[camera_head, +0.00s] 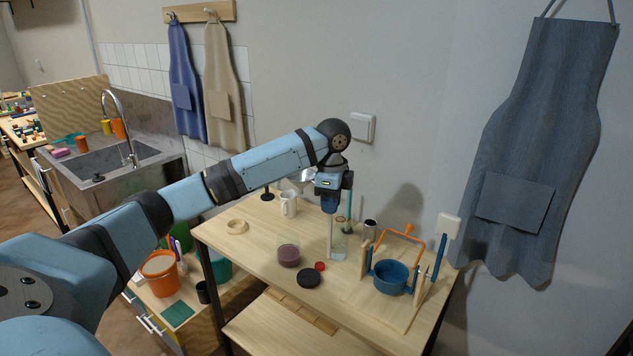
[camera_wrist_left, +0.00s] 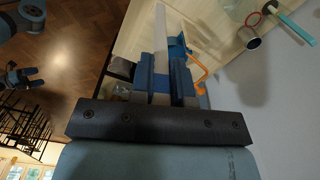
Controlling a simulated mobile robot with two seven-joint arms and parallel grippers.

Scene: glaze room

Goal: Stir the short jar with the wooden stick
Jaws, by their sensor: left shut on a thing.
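My left gripper (camera_head: 331,208) points down over the table, shut on the top of a pale wooden stick (camera_head: 330,238). The stick hangs upright at a clear glass jar (camera_head: 340,252); I cannot tell whether its lower end is inside or in front of the glass. In the left wrist view the stick (camera_wrist_left: 160,45) runs out between the blue fingers (camera_wrist_left: 165,80). The short jar (camera_head: 288,255), holding purple glaze, stands open to the left of the stick, apart from it. Small dark-blue parts at the left of the wrist view may be my right arm; its jaws are unclear.
A blue pot (camera_head: 390,278) with an orange handle stands on a wooden rack at right.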

